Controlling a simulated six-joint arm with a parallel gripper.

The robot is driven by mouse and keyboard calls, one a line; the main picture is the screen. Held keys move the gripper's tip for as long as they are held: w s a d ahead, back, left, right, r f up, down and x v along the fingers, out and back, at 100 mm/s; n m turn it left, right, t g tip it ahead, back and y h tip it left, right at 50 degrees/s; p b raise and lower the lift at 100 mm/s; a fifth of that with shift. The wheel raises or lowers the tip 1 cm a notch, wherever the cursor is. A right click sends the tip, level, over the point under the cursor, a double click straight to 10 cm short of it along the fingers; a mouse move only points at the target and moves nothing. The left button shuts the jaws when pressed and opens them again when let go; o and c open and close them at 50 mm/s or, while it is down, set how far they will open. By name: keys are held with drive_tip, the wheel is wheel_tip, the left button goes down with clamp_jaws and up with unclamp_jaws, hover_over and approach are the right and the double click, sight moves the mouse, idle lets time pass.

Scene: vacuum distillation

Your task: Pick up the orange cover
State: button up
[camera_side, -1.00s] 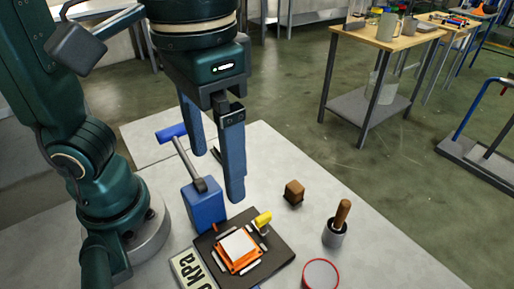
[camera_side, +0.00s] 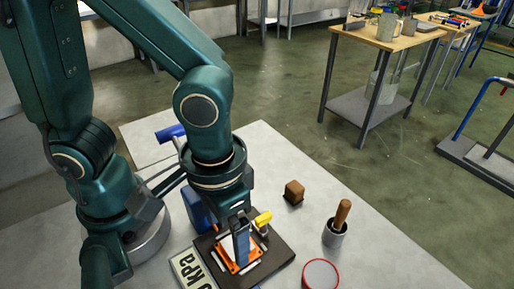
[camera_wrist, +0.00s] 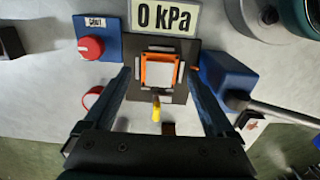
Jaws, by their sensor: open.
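The orange cover (camera_wrist: 160,55) is a square orange frame with a white middle, lying on a dark plate (camera_wrist: 186,47) in the wrist view. In the side view the cover (camera_side: 234,268) is partly hidden behind my gripper (camera_side: 241,255). My gripper points down over the cover and is open. In the wrist view my gripper (camera_wrist: 159,75) has one finger to the left of the cover and one to the right, with gaps between. Nothing is held. I cannot tell the exact height of the fingertips above the plate.
A yellow-handled valve (camera_side: 263,219) stands close to the cover. A blue box (camera_wrist: 226,80) with a grey lever stands beside the plate. A 0 kPa display (camera_wrist: 164,17) and a red knob (camera_wrist: 91,47) are near. A brown block (camera_side: 294,192) and a wooden-handled tool (camera_side: 340,220) stand right.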

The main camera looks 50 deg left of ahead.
sight(229, 250)
drive_tip(key=shift+f, duration=2.15)
clamp_jaws()
